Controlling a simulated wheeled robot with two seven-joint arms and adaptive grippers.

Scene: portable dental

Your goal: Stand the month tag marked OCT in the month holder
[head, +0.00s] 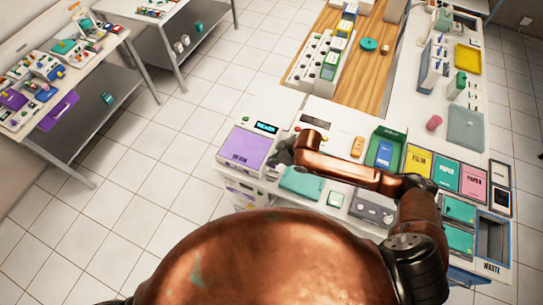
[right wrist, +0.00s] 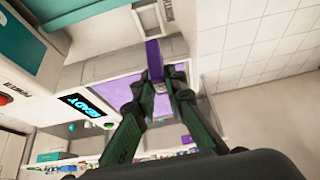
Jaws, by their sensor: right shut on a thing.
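My right gripper (right wrist: 158,84) is shut on a narrow purple piece (right wrist: 154,60), which stands up between its fingertips in the right wrist view. No lettering on the piece can be read, so I cannot tell whether it is the OCT tag. In the head view the right gripper (head: 284,152) is at the right edge of a machine with a purple top (head: 243,148), partly hidden by my copper arm. A pale box-like fitting (right wrist: 150,20) lies beyond the piece in the wrist view; I cannot tell whether it is the month holder. My left gripper is not in view.
The machine's lit display (right wrist: 88,108) is beside the gripper. A teal pad (head: 302,182), a green tray (head: 386,147) and colored bins such as the yellow one (head: 417,161) sit on the white counter. Tiled floor (head: 170,150) is open to the left.

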